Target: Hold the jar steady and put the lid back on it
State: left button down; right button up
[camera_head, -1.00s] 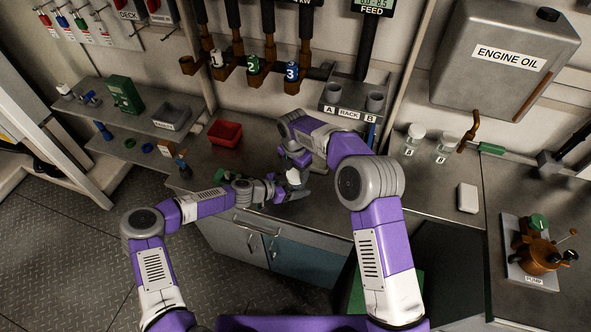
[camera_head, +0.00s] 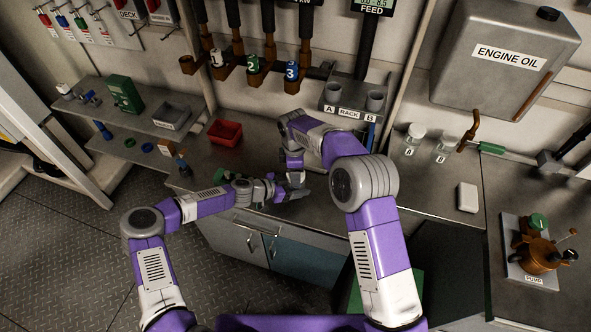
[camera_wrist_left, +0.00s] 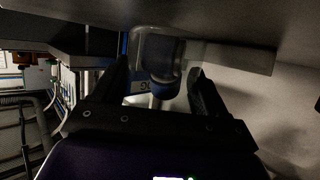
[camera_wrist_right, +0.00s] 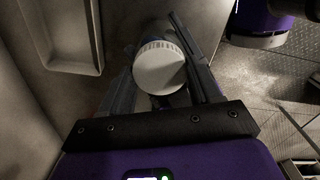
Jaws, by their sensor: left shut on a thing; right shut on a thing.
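My left gripper (camera_head: 290,191) reaches in from the left, low over the counter's front edge. Sensibly it is shut on the jar, whose body is mostly hidden in the head view and dark in the left wrist view. My right gripper (camera_head: 294,166) points down from just above it. In the right wrist view a round white lid (camera_wrist_right: 159,68) with a ridged rim sits between the right fingers. The lid is close above the left gripper. I cannot tell whether it touches the jar's mouth.
Two other white-lidded jars stand on the counter, one (camera_head: 414,138) left of the other (camera_head: 446,148). A red bin (camera_head: 225,132) lies left of my grippers. The rack (camera_head: 347,111) is behind them. A white box (camera_head: 468,198) and the pump (camera_head: 540,252) are at right.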

jog(key=o, duration=1.2)
jog(key=shift+a+r, duration=0.1)
jog(key=shift+r, duration=2.2)
jog(key=shift+c, duration=0.5)
jog(key=shift+s+a+r+n, duration=0.1)
jog(key=shift+s+n, duration=0.05)
jog(key=shift+n, duration=0.75)
jog(key=n, duration=0.1)
jog(key=r+n, duration=0.1)
jog(key=n, duration=0.1)
jog(key=shift+s+a+n, duration=0.1)
jog(key=shift+n, duration=0.2)
jog(key=r+n, duration=0.1)
jog(key=n, duration=0.1)
jog(key=r+n, duration=0.1)
jog(key=n, duration=0.1)
jog(key=shift+w+d+r, duration=0.1)
jog(key=shift+w+d, duration=0.1)
